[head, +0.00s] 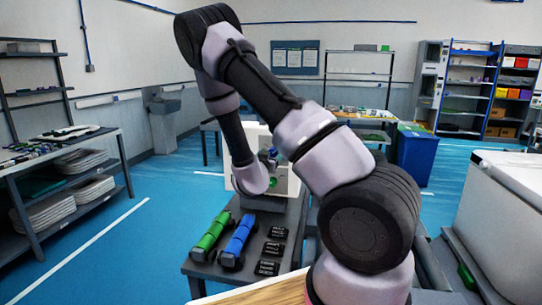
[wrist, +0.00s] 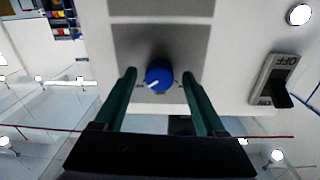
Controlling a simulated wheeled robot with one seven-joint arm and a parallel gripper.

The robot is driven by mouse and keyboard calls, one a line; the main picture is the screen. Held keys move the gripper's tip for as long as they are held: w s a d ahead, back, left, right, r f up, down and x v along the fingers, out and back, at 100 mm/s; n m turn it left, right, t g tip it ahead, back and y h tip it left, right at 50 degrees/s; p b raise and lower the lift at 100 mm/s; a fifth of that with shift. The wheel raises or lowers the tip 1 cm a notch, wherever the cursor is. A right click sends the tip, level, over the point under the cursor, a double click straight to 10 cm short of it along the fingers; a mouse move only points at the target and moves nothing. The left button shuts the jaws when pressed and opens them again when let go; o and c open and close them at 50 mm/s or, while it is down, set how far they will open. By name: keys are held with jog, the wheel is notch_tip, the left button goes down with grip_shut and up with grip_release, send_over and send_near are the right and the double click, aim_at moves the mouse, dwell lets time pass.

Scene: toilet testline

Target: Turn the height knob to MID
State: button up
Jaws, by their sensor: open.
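The height knob (wrist: 160,75) is a round blue knob on a pale panel in the wrist view. Its white pointer mark faces the lower left of the picture. Small marks beside it are too small to read. My gripper (wrist: 159,78) is open, with one green finger on each side of the knob. Gaps show between both fingers and the knob, so it does not look gripped. In the head view a white machine (head: 293,184) stands behind my arm.
A switch marked OFF (wrist: 272,82) is right of the knob. On the dark table before the machine lie a green bar (head: 212,231), a blue bar (head: 238,241) and several small black blocks (head: 268,267). A shelf table (head: 65,160) stands left; open blue floor (head: 130,250) lies between.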

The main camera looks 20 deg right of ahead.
grip_shut()
jog(key=shift+n, duration=0.3)
jog(key=n, duration=1)
jog(key=shift+f, duration=0.1)
jog(key=shift+n, duration=0.3)
dwell(0.4)
grip_release()
